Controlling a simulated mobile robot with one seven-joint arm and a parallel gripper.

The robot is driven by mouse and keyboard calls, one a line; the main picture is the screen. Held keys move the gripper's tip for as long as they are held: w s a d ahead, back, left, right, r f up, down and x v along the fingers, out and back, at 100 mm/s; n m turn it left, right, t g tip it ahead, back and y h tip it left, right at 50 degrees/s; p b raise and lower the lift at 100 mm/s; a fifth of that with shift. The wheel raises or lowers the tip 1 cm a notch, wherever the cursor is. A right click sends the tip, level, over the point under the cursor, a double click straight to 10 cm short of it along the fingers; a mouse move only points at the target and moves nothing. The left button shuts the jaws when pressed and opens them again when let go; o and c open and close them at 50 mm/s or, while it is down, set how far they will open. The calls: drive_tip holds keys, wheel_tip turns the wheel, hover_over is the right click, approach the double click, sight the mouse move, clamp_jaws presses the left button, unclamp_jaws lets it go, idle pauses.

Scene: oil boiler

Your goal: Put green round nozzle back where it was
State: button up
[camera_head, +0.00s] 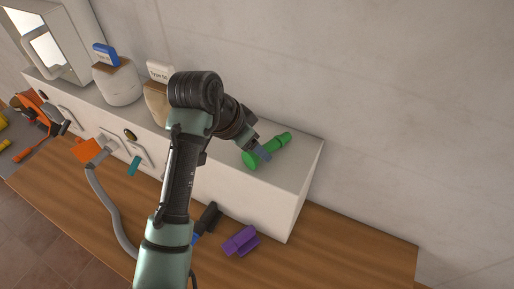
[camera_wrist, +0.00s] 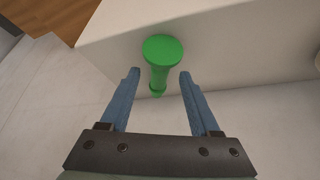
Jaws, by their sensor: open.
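The green round nozzle (camera_head: 278,145) lies on the right end of the white shelf top, in the head view. My gripper (camera_head: 262,152) is over the nozzle in the head view. In the wrist view my gripper (camera_wrist: 159,72) is open, with one blue finger on each side of the nozzle's body. I cannot tell whether the fingers touch it.
The white shelf (camera_head: 306,165) stands on a wooden bench (camera_head: 350,245) against the wall. A purple piece (camera_head: 240,241) and a grey hose (camera_head: 108,205) lie in front. The bench's right side is clear.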

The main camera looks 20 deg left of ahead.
drive_tip(key=b+v, duration=0.1)
drive_tip(key=v, duration=0.9)
drive_tip(key=shift+s+r, duration=0.15)
drive_tip(key=shift+r, duration=0.05)
drive_tip(key=shift+a, duration=0.1)
drive_tip(key=w+d+r+t, duration=0.8)
drive_tip(key=w+d+r, duration=0.2)
drive_tip(key=d+r, duration=0.3)
drive_tip(key=s+d+r+n+t, duration=0.1)
drive_tip(key=d+r+t, duration=0.15)
drive_tip(key=r, duration=0.35)
drive_tip(key=s+d+r+t, duration=0.1)
drive_tip(key=d+r+t, duration=0.1)
drive_tip(key=r+t, duration=0.3)
drive_tip(key=s+d+r+n+t+y, duration=0.1)
drive_tip(key=s+r+t, duration=0.6)
drive_tip(key=s+r, duration=0.7)
drive_tip(key=d+n, duration=0.1)
drive_tip(key=n, duration=0.1)
drive_tip(key=shift+d+r+n+y, duration=0.2)
drive_tip(key=shift+d+n+y, duration=0.2)
